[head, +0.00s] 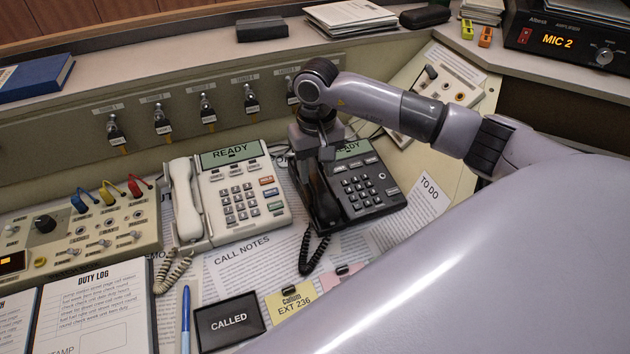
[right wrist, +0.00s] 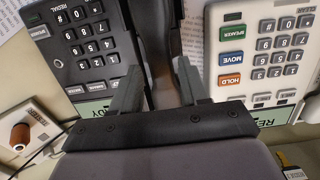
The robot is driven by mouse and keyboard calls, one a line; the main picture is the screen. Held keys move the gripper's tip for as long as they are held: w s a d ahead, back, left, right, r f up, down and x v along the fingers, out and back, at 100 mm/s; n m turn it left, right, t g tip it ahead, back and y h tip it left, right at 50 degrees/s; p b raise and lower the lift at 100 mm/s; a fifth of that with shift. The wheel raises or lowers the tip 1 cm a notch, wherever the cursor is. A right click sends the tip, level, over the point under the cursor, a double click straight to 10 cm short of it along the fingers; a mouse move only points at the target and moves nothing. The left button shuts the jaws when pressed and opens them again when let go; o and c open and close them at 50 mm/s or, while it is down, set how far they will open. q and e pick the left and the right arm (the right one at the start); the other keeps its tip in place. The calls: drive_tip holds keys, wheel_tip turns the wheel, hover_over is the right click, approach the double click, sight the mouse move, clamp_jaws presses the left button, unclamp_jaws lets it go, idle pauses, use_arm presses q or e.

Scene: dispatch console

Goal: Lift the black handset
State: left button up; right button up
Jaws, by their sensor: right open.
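The black handset (head: 323,203) lies in its cradle on the left side of the black desk phone (head: 371,193), its coiled cord hanging at the near end. My right gripper (head: 318,158) is over the far part of the handset and hides some of it. In the right wrist view the two fingers of the gripper (right wrist: 157,88) are apart, with the dark handset (right wrist: 152,25) running between them. I cannot tell whether either finger touches it. The handset looks seated on the phone. My left gripper is not in view.
A white phone (head: 241,200) with its own white handset (head: 185,200) stands close on the left. A panel with hanging plugs (head: 208,110) rises behind.

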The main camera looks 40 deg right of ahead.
drive_tip(key=shift+f, duration=1.5)
clamp_jaws()
drive_tip(key=shift+r, duration=0.1)
wheel_tip(320, 180, up, 19)
wheel_tip(320, 180, up, 6)
drive_tip(key=p, duration=0.4)
hover_over(316, 179)
